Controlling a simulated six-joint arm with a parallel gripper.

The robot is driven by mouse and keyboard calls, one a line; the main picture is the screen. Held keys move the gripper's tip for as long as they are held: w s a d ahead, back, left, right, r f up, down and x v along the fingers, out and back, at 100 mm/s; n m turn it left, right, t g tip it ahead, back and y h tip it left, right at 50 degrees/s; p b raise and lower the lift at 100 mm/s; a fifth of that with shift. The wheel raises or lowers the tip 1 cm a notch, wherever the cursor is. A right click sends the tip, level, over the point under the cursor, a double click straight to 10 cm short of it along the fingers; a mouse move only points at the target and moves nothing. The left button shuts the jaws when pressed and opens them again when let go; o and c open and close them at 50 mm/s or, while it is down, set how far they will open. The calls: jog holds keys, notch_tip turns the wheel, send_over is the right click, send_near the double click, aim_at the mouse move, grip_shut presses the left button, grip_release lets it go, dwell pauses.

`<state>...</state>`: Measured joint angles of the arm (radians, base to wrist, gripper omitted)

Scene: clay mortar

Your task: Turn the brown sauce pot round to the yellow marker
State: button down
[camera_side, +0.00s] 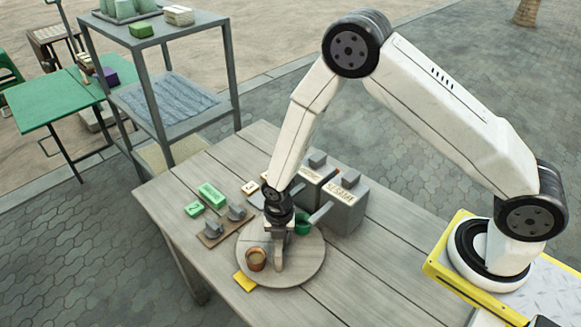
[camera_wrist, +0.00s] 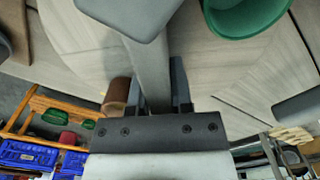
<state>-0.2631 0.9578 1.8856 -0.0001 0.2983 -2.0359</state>
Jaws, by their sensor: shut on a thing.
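A round grey turntable (camera_side: 305,272) lies on the plank table, with an upright grey post (camera_side: 279,257) on it. The brown sauce pot (camera_side: 256,259) stands near the turntable's left rim, close to the yellow marker (camera_side: 244,282), which lies on the table just outside that rim. A green pot (camera_side: 302,224) stands on the far side, partly hidden by my gripper. My gripper (camera_side: 280,232) points down and is shut on the grey post. In the wrist view its fingers (camera_wrist: 160,92) flank the grey post (camera_wrist: 150,65); the brown pot (camera_wrist: 117,92) is just left of them.
Grey labelled boxes (camera_side: 345,203) stand right behind the turntable. A board with grey knobs (camera_side: 222,226) and green blocks (camera_side: 211,195) lie to its left. A grey shelf rack (camera_side: 155,85) stands behind the table. The table's front right is clear.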

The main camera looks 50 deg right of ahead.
jog(key=shift+n, duration=0.3)
dwell(0.4)
jog(key=c, duration=0.5)
grip_release()
jog(key=shift+r, duration=0.1)
jog(key=shift+r, duration=3.85)
